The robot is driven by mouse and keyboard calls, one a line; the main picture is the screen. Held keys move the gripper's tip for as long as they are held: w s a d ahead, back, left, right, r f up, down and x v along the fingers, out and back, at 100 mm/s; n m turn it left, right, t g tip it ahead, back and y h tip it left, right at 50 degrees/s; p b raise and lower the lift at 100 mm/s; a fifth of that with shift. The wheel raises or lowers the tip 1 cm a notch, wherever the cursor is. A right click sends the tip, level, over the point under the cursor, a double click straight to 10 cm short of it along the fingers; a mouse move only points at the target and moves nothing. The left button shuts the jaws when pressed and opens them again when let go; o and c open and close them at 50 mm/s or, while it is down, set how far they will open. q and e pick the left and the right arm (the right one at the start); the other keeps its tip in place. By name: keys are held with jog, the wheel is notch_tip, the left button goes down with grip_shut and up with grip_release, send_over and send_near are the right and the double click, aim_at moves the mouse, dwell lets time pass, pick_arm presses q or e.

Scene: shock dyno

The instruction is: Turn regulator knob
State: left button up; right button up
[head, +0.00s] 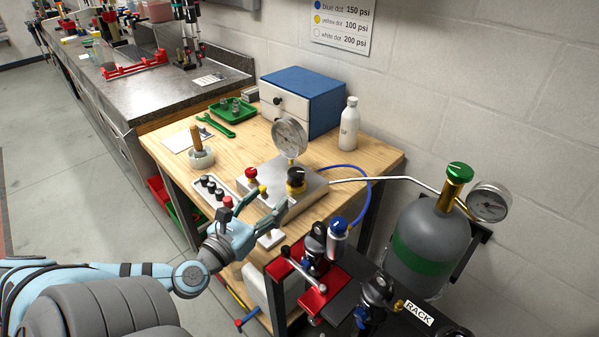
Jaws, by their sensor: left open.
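A black regulator knob (296,174) with a brass collar stands on a silver metal block (318,186) on the wooden bench. A round dial gauge (289,136) rises behind it, and a red knob (251,173) sits to its left. My left gripper (271,200) reaches in from the lower left. It is open, with its fingers pointing toward the black knob, just in front of and below it. I see no contact with the knob, though the exact gap is hard to judge. My right gripper is not in view.
A red-and-black rack with shocks (316,245) stands close at the front right. A gas bottle (416,240) with a green knob (459,170) is farther right, joined by a metal line. A green tray (231,110), blue-topped drawer box (304,92) and white bottle (349,125) stand behind.

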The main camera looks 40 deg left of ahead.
aim_at(291, 177)
pick_arm(q)
jog(key=w+b, duration=0.1)
jog(key=w, duration=0.2)
jog(key=w+a+b, duration=0.1)
jog(key=w, duration=0.2)
jog(key=shift+w+a+f+b, duration=0.1)
jog(key=shift+w+f+b, duration=0.05)
jog(key=shift+b, duration=0.25)
jog(key=w, duration=0.5)
jog(key=shift+w+a, duration=0.1)
jog(key=shift+a, duration=0.25)
jog(key=shift+w, duration=0.45)
